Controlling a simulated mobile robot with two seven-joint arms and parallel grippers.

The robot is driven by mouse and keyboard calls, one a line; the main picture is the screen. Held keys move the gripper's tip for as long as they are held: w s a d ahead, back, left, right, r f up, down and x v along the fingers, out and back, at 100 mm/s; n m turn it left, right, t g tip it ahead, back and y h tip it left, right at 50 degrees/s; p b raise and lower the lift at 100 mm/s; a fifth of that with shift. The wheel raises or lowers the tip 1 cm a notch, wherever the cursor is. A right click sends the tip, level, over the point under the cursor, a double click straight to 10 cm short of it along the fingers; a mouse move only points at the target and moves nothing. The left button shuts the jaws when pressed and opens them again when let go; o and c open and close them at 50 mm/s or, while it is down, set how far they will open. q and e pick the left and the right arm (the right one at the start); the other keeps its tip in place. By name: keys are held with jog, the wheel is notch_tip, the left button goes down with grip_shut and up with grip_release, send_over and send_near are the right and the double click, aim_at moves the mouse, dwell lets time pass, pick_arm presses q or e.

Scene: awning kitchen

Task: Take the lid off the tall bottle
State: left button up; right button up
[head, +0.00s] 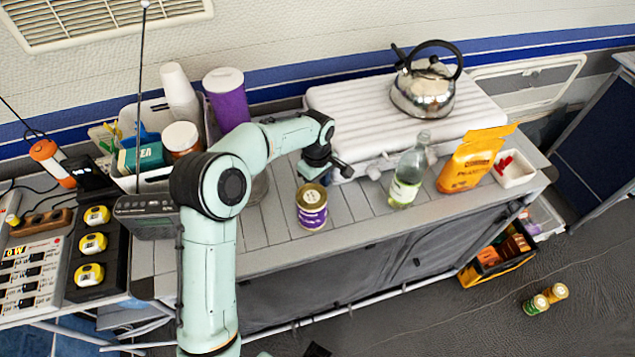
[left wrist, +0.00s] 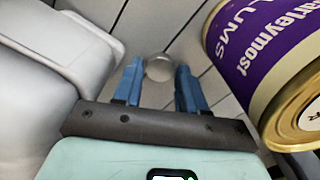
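A tall clear bottle (head: 407,175) with a green and white label stands upright on the slatted counter in the head view. Its narrow top is greyish, and I cannot tell a lid apart on it. My left gripper (head: 312,172) is left of the bottle, beside a purple can, and points down. In the left wrist view its two blue fingers (left wrist: 158,88) are apart. A small round pale-grey thing (left wrist: 158,67) shows between or beyond the fingertips; I cannot tell what it is or how far off. My right gripper is not in view.
The purple can (head: 312,207) stands close to the left gripper. A white ridged box (head: 350,103) carries a kettle (head: 424,92) behind. An orange pouch (head: 470,160) and small white tray (head: 513,168) are right of the bottle. A greyish object (head: 258,188) is partly hidden by my arm.

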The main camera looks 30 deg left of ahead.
pick_arm(q)
notch_tip(320, 180, up, 12)
jog(key=p, duration=0.1)
jog(key=shift+r+p, duration=0.15)
jog(key=shift+p, duration=0.2)
dwell(0.4)
